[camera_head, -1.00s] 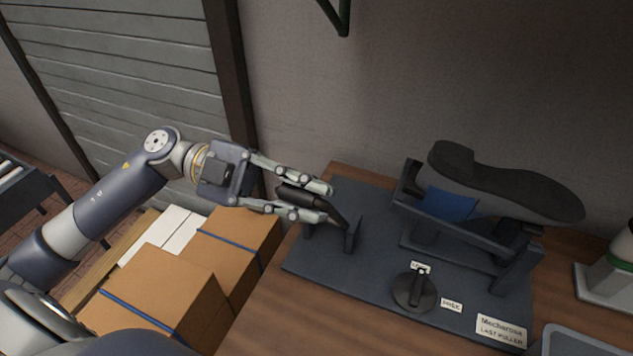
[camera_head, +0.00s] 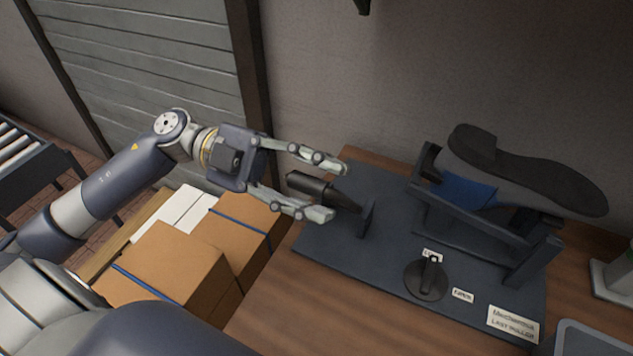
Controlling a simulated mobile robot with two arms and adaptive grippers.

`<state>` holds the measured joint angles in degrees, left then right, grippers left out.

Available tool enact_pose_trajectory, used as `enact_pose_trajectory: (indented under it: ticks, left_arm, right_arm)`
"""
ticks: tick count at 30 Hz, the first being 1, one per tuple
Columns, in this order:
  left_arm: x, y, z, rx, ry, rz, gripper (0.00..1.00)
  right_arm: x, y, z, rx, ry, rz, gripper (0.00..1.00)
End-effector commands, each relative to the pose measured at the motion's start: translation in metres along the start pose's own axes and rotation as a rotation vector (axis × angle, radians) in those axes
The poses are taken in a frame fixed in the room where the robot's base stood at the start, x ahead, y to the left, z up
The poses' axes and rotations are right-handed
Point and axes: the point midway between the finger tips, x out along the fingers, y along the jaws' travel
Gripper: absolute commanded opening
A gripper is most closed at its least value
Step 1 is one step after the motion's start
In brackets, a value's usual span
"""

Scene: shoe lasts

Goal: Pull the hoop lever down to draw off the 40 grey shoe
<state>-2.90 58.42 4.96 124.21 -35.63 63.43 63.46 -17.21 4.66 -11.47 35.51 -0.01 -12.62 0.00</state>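The last puller (camera_head: 385,262) is a dark machine with a flat base on the wooden bench. A grey shoe (camera_head: 520,178) with a black sole lies upside down on its cradle, with a blue part (camera_head: 465,190) under its heel. The hoop lever (camera_head: 316,188) shows a thick dark grip at the machine's left end and lies low. My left gripper (camera_head: 340,192) is open, one finger above and one below the grip, apart from it. A round knob (camera_head: 426,280) sits on the base's front. My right gripper is not in view.
Cardboard boxes (camera_head: 165,265) with blue straps stand on the floor left of the bench. A grey tray (camera_head: 580,340) is at the lower right. A pale object (camera_head: 614,275) stands at the right edge. The bench's front left (camera_head: 285,310) is clear.

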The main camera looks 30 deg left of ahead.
Motion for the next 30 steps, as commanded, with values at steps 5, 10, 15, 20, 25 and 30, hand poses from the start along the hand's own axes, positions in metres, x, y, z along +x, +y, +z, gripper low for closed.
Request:
enact_pose_trajectory:
  ticks: [5,10,15,20,25,30]
  left_arm:
    - [-0.003,0.001,0.0,-0.003,0.0,0.002,0.4]
    - [-0.023,0.001,0.001,-0.007,-0.003,0.001,0.4]
    - [-0.059,0.0,0.002,-0.006,-0.004,-0.002,0.4]
    - [-0.092,0.0,0.002,-0.004,-0.003,-0.001,0.4]
    - [-0.113,0.0,0.001,-0.003,-0.001,-0.001,0.4]
    - [-0.12,0.0,0.001,-0.001,0.001,0.0,0.4]
  right_arm:
    - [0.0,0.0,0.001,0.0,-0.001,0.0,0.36]
    - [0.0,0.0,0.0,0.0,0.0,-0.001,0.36]
    - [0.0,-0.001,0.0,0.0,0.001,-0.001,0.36]
    - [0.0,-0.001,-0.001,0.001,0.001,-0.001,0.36]
    - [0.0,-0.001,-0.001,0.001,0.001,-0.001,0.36]
    - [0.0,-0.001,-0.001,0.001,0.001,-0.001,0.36]
